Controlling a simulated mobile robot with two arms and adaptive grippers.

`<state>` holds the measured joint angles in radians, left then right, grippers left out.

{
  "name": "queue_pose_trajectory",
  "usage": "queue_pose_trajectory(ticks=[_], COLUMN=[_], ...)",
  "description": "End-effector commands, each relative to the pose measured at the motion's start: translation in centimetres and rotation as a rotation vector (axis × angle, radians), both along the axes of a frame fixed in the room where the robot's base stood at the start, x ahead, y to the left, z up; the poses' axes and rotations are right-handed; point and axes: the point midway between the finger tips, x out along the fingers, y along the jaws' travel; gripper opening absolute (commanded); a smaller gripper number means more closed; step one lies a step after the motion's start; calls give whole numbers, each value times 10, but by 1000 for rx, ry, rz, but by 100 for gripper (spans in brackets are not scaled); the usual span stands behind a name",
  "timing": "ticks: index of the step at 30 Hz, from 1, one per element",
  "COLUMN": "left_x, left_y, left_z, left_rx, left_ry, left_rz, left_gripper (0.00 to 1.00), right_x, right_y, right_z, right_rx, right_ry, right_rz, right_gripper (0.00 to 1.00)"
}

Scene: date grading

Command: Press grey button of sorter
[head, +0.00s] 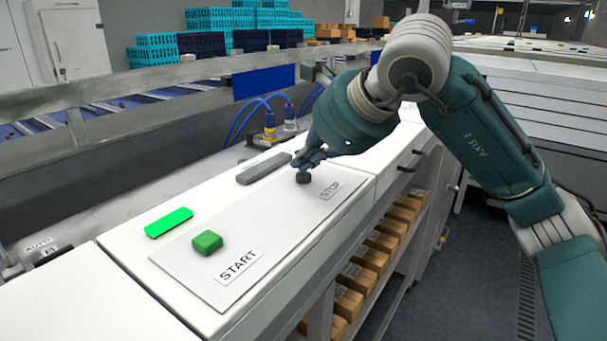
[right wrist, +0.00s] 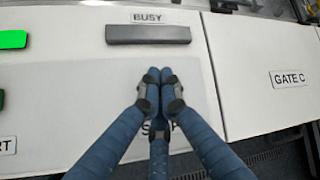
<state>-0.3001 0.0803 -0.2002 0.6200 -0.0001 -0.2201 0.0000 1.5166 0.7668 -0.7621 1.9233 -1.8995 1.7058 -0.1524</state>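The grey button (head: 303,178) is a small dark round knob on the pale panel (head: 225,265), beside the STOP label (head: 330,190). My right gripper (head: 308,160) is directly over the button in the head view, fingers pointing down at it. Whether the fingertips touch it I cannot tell. In the right wrist view my right gripper (right wrist: 160,76) has its fingertips together with nothing between them. There the fingers hide the button and most of the STOP label. My left gripper is not in view.
A green button (head: 207,242) sits by the START label (head: 238,265), near a lit green bar (head: 169,222). A grey bar (head: 264,167) lies behind the grey button, labelled BUSY (right wrist: 148,18) in the right wrist view. A metal rail (head: 150,83) runs behind the cabinet.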

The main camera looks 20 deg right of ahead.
Motion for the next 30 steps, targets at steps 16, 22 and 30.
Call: queue_pose_trajectory(ticks=[16, 22, 30], left_x=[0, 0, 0], left_y=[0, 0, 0], left_z=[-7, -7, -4], left_rx=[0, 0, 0], left_ry=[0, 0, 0], left_rz=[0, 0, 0], left_gripper=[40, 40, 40], right_x=[0, 0, 0], right_y=[0, 0, 0], right_z=[-8, -8, -4], right_rx=[0, 0, -2], right_ry=[1, 2, 2], right_rz=[0, 1, 1], right_gripper=[0, 0, 0])
